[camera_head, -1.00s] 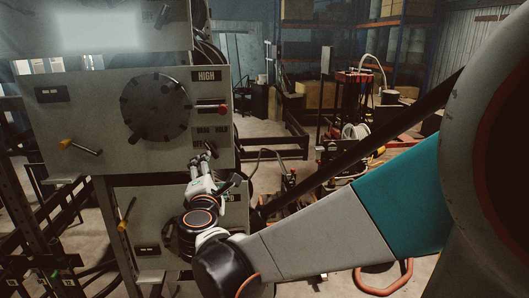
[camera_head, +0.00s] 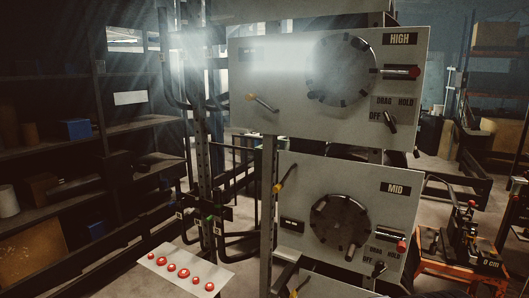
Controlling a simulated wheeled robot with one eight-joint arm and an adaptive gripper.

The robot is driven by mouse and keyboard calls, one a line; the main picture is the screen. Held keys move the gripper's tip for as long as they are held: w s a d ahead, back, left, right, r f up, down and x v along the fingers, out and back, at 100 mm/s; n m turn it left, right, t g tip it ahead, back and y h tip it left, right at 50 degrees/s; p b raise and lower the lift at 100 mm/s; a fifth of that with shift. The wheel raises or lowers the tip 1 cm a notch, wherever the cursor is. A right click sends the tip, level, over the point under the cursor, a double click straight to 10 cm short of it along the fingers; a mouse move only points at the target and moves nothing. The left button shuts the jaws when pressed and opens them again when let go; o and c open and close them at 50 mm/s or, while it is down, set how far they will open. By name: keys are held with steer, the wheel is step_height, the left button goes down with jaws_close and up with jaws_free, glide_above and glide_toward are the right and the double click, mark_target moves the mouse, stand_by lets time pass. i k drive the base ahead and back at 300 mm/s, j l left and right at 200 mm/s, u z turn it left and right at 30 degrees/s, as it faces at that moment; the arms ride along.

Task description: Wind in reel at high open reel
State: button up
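The HIGH panel (camera_head: 300,112) is a pale upright plate at the top centre. It bears a round dark notched reel disc (camera_head: 340,70) and the label HIGH (camera_head: 400,39). A yellow-tipped lever (camera_head: 262,102) is at the panel's left. My gripper and arm are out of view.
The MID panel (camera_head: 300,195) stands below with its own reel disc (camera_head: 338,222) and yellow-tipped lever (camera_head: 284,180). A plate with several red buttons (camera_head: 184,273) is at lower left. Dark shelves (camera_head: 50,150) line the left. An orange-framed cart (camera_head: 465,265) stands at right.

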mark_target(342, 69)
steer(key=j+z, duration=0.1)
steer(key=z, duration=0.4)
steer(key=i+j+z, duration=0.1)
steer(key=z, duration=0.35)
steer(key=j+z, duration=0.4)
steer(key=j, duration=0.4)
steer(key=j+z, duration=0.35)
steer(key=j, duration=0.45)
steer(key=k+j+z, duration=0.1)
steer(key=j+z, duration=0.3)
steer(key=j, duration=0.4)
steer(key=k+j, duration=0.1)
steer(key=j, duration=0.3)
steer(key=k+j, duration=0.1)
steer(key=j, duration=0.75)
steer(key=k+j, duration=0.15)
steer(key=j, duration=0.3)
steer(key=k+j, duration=0.1)
steer(key=j, duration=0.3)
